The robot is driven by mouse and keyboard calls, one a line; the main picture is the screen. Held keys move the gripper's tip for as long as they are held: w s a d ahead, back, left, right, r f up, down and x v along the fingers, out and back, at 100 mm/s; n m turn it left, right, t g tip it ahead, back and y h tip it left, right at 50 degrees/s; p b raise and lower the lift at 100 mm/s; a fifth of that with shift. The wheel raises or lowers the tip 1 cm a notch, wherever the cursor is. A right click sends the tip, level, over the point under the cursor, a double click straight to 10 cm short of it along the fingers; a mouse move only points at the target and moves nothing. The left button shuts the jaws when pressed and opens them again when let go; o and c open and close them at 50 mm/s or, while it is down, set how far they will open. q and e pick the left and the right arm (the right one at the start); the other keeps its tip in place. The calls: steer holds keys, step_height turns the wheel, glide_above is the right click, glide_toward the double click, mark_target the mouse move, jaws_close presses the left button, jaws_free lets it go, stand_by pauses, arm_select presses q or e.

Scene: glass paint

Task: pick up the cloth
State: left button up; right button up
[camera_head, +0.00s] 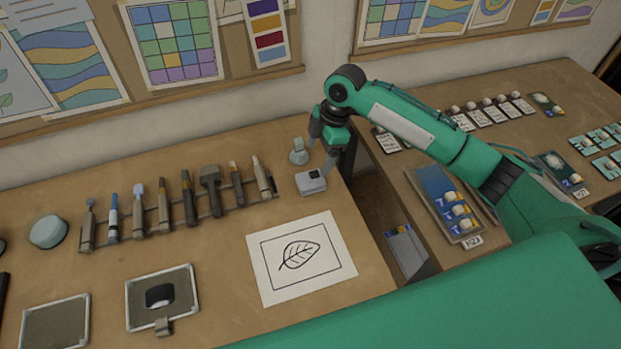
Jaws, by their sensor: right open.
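No thing in view is clearly a cloth. A pale blue rounded pad (48,232) lies at the left of the table; I cannot tell whether it is cloth. A small dark piece (160,296) lies on a framed plate (183,317) near the front; its material is unclear too. My right gripper (321,158) is open, pointing down over the table's back right corner. Its fingers are close to a small grey block (311,183) and a small grey bottle-like item (298,151); I cannot tell whether they touch. My left gripper is out of view.
A sheet with a leaf drawing (340,262) lies in front. Another framed plate (55,325) is at lower left. A gap separates a second table (568,85) with cards and trays.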

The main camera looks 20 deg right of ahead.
mark_target(311, 179)
steer(key=x, duration=0.2)
steer(key=shift+f, duration=0.35)
steer(key=shift+s+a+f+p, duration=0.1)
steer(key=shift+a+f+p, duration=0.1)
steer(key=shift+p, duration=0.25)
steer(key=x, duration=0.1)
steer(key=p+x, duration=0.2)
steer(key=x, duration=0.1)
steer(key=shift+s+f, duration=0.1)
steer(key=shift+s, duration=0.2)
steer(key=shift+f, duration=0.3)
steer(key=c, duration=1.1)
steer(key=shift+r, duration=0.15)
step_height(311, 179, up, 20)
steer(key=b, duration=0.4)
steer(key=shift+b, duration=0.3)
